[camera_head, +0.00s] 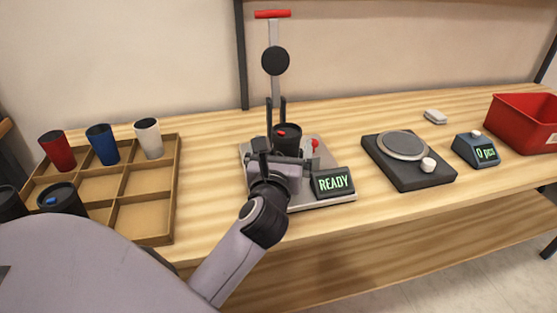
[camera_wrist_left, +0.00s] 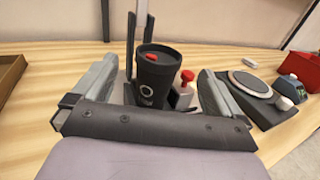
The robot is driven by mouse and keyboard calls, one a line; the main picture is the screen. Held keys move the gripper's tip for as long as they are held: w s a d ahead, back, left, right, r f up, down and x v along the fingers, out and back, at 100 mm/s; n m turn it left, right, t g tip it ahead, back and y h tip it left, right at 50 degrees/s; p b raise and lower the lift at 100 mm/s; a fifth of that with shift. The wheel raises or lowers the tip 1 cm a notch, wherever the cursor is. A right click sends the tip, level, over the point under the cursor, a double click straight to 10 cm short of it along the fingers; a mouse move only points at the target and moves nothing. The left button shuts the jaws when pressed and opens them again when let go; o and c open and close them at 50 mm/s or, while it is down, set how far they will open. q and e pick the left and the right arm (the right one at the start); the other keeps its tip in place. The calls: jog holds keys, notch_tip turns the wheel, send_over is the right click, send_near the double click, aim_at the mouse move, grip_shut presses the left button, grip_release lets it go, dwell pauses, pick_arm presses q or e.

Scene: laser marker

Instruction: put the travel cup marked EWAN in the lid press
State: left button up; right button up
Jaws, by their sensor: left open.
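A black travel cup (camera_head: 287,140) with a red button on its lid stands upright on the base of the lid press (camera_head: 322,195). The cup also shows in the left wrist view (camera_wrist_left: 153,75), with a pale ring mark on its side; no name is readable. The press's black disc (camera_head: 275,61) and red handle (camera_head: 272,14) are raised above the cup. My left gripper (camera_head: 272,160) is open at the front of the press. In the left wrist view its fingers (camera_wrist_left: 157,92) lie on either side of the cup, with gaps visible. My right gripper is not in view.
A wooden divided tray (camera_head: 158,191) at left holds red, blue, white and dark cups. The READY display (camera_head: 333,182) is at the press's front right. A black scale (camera_head: 410,168), a small display (camera_head: 478,150) and a red bin (camera_head: 525,122) stand to the right.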

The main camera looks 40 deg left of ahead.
pick_arm(q)
jog(key=shift+v, duration=2.35)
jog(key=shift+r, duration=0.1)
